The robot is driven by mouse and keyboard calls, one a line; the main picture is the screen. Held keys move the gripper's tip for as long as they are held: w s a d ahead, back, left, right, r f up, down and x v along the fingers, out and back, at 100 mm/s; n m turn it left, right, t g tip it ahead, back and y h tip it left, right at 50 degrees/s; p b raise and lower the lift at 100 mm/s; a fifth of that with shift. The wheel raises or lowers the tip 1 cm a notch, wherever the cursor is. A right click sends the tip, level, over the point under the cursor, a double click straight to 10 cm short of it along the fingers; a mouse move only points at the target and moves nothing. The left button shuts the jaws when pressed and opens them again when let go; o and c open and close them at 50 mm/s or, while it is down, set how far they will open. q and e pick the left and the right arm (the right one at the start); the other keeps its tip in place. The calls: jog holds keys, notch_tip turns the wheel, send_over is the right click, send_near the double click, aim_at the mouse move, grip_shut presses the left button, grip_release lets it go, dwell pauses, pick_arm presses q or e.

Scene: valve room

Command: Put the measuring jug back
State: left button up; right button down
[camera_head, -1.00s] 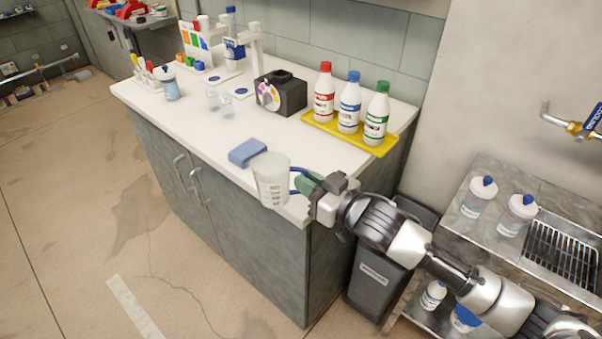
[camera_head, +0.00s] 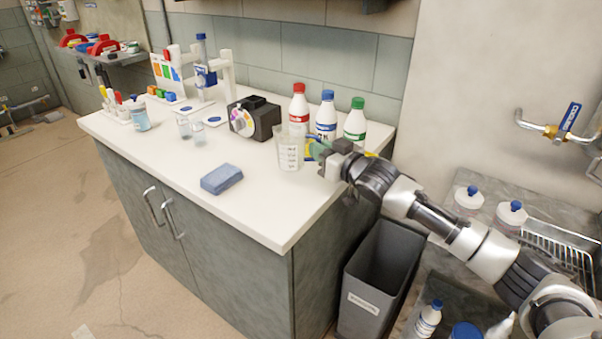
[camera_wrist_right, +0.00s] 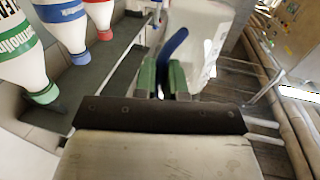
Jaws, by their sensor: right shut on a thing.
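The measuring jug (camera_head: 290,152) is a clear, whitish cup with a blue handle. It is upright, over the right part of the white counter, in front of the red-capped bottle (camera_head: 299,104). I cannot tell whether its base touches the counter. My right gripper (camera_head: 317,150) is at its right side, shut on the handle. In the right wrist view the green-padded fingers (camera_wrist_right: 162,80) hold the blue handle, and the jug (camera_wrist_right: 208,40) shows beyond them. My left gripper is not in view.
A blue-capped bottle (camera_head: 326,116) and a green-capped bottle (camera_head: 355,122) stand close behind my gripper. A blue sponge (camera_head: 221,179) lies on the counter (camera_head: 262,212), with bare surface around it. A black device (camera_head: 254,118) stands left of the jug. A grey bin (camera_head: 375,280) is below.

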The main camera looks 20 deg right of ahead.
jog(key=a+f, duration=0.1)
jog(key=w+a+f, duration=0.1)
jog(key=a, duration=0.1)
jog(key=shift+w+a+f, duration=0.2)
jog(key=shift+f, duration=1.9)
jog(key=c, duration=1.2)
grip_release()
jog(key=shift+f, duration=0.15)
